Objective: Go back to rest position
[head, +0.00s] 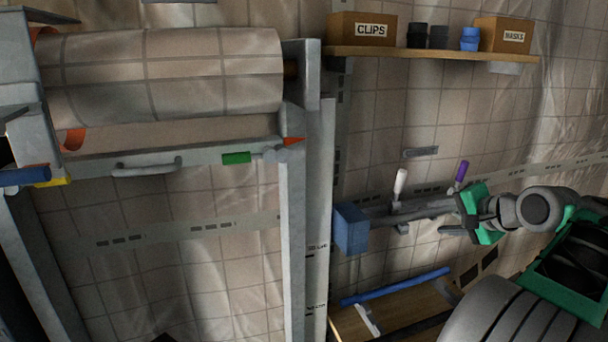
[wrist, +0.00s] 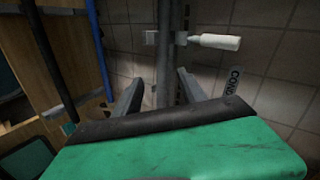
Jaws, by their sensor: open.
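My gripper (head: 458,216) is at the right of the head view, in front of the wall beside a grey horizontal rail (head: 418,207). Its two fingers stand apart in the wrist view (wrist: 160,85), with nothing held between them. A grey bar runs behind the gap. A white handle (head: 400,186) stands up from the rail, and it also shows beyond the fingers in the wrist view (wrist: 216,41). A purple handle (head: 461,172) stands close to the gripper in the head view. Whether a finger touches the rail cannot be told.
A blue block (head: 351,229) caps the rail's left end. A metal post (head: 316,200) and a large wrapped roll (head: 165,75) fill the left. A shelf (head: 420,52) with boxes is above. A blue bar (head: 395,286) lies on a wooden bench (head: 400,306) below.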

